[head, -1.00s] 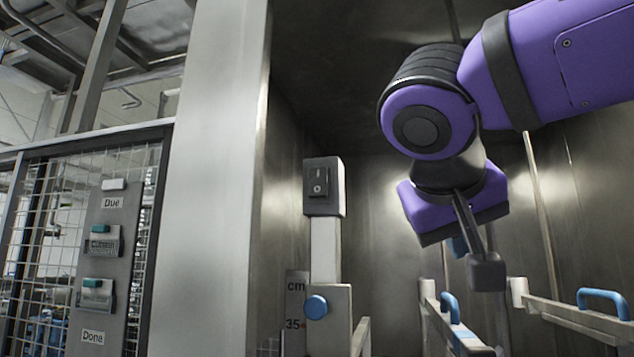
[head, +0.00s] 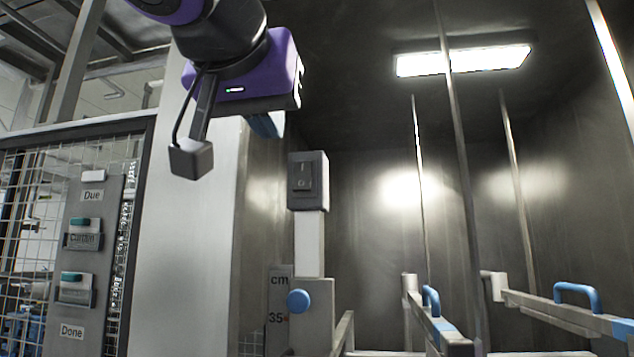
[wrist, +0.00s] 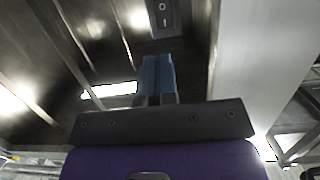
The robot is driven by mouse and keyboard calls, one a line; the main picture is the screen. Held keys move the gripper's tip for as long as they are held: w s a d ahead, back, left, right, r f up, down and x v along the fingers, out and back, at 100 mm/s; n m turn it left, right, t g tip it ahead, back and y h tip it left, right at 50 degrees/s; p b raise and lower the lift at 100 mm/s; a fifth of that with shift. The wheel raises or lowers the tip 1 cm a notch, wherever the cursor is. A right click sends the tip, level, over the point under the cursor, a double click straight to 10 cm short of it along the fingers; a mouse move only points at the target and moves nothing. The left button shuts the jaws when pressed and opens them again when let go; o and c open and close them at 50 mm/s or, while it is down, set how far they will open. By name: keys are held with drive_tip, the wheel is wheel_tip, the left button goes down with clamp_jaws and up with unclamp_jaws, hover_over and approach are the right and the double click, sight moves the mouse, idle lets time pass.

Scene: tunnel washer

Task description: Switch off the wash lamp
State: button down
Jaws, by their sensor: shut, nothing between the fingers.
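The wash lamp (head: 465,60) is a lit white panel on the ceiling of the steel chamber. It also shows as a bright strip in the wrist view (wrist: 108,90). A dark rocker switch marked I and O (head: 304,177) sits in a grey box on top of a pale post. The switch appears upside down at the top of the wrist view (wrist: 164,14). My gripper (head: 268,125) is up and to the left of the switch in the head view, its blue fingers partly hidden by its body. In the wrist view the fingers (wrist: 157,62) are together and empty, apart from the switch in the picture.
A steel pillar (head: 190,260) stands left of the switch. A mesh panel with a Due and Done card board (head: 92,255) is further left. A blue knob (head: 299,301) is below the switch. Rails with blue handles (head: 577,292) stand at right; thin upright poles cross the chamber.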

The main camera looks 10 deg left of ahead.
sight(304, 183)
drive_tip(key=x, duration=1.4)
